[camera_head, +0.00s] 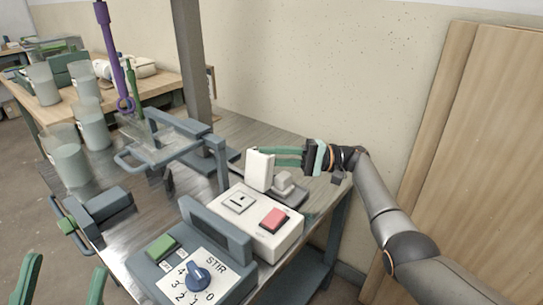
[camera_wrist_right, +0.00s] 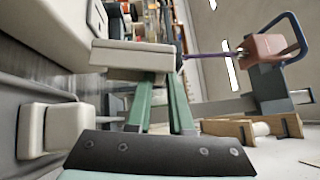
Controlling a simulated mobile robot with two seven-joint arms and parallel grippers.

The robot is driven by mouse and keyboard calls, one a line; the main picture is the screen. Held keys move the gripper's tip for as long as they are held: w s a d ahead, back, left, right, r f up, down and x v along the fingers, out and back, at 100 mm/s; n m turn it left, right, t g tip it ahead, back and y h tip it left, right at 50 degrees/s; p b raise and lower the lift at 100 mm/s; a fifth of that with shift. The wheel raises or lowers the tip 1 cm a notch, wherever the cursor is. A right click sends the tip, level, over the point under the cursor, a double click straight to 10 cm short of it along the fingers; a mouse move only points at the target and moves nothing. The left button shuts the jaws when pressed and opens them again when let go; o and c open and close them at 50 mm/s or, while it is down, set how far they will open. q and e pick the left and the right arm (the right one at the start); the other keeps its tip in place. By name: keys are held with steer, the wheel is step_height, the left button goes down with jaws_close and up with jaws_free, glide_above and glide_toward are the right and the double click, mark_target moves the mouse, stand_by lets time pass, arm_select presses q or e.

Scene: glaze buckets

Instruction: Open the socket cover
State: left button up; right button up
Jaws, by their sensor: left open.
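A white box (camera_head: 258,236) on the bench carries a square socket (camera_head: 238,203) with a dark slot and a red switch (camera_head: 273,219). The white socket cover (camera_head: 260,170) stands upright at the box's back edge, and the socket face is bare. My right gripper (camera_head: 275,155) has its green fingertips at the cover from behind. In the right wrist view the fingers run close together to a pale slab (camera_wrist_right: 132,59), probably the cover, which hides their tips; I cannot tell whether they grip it. My left gripper (camera_head: 63,275) is open and empty at the lower left.
A grey control box with a blue STIR dial (camera_head: 198,276) and green button (camera_head: 162,248) stands in front. A grey block (camera_head: 283,183) sits behind the cover near the wall. A purple stirrer (camera_head: 113,60) and grey buckets (camera_head: 70,160) stand left.

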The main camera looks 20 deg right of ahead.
steer(key=o, duration=0.4)
steer(key=shift+c, duration=0.2)
steer(key=r+b+v, duration=0.1)
steer(key=v, duration=0.6)
steer(key=shift+d+f, duration=0.3)
steer(key=shift+f, duration=0.2)
steer(key=shift+s, duration=0.1)
